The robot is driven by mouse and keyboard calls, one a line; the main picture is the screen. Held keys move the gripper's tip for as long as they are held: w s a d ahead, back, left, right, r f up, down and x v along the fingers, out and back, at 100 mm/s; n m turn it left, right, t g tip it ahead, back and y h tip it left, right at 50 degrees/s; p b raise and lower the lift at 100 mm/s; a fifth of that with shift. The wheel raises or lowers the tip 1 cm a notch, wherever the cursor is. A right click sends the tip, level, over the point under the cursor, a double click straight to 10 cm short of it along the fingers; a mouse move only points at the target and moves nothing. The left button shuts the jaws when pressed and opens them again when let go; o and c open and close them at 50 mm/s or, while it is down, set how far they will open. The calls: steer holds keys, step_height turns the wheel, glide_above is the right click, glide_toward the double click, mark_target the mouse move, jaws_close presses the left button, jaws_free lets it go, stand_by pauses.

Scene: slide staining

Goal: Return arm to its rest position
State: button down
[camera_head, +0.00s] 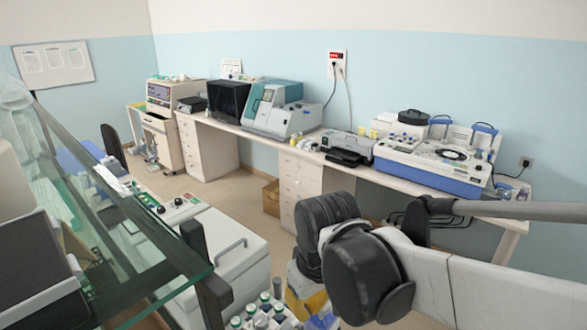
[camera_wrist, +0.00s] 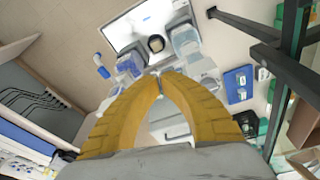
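My gripper (camera_wrist: 160,78) shows in the wrist view with two yellow ribbed fingers curving inward. Their tips come together near the middle of the picture, with nothing visible between them. In the head view, my arm reaches in from the right edge, with its dark joint in front of the floor. Part of a yellow finger shows low behind that joint; the fingertips are hidden there. The wrist view is tilted and looks down on a white tray-like surface (camera_wrist: 128,28) with a dark round item (camera_wrist: 156,43) and clear containers (camera_wrist: 186,40) beyond the fingertips.
A long bench (camera_head: 338,161) along the wall carries a teal-and-white machine (camera_head: 281,110) and a blue-and-white instrument (camera_head: 432,165). A glass shelf (camera_head: 150,250) stands close at the left. Several capped bottles (camera_head: 264,312) are at the bottom, near my arm. Floor (camera_head: 215,195) is open between the benches.

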steer(key=s+d+f+m+t+b, duration=0.2)
steer(key=d+f+m+b, duration=0.1)
steer(key=d+f+b, duration=0.5)
steer(key=s+d+f+m+t+b, duration=0.3)
steer(key=d+f+b, duration=0.5)
steer(key=f+b, duration=0.4)
steer(key=shift+s+d+f+m+h, duration=0.2)
steer(key=shift+s+f+m+h, duration=0.1)
steer(key=shift+s+m+h, duration=0.1)
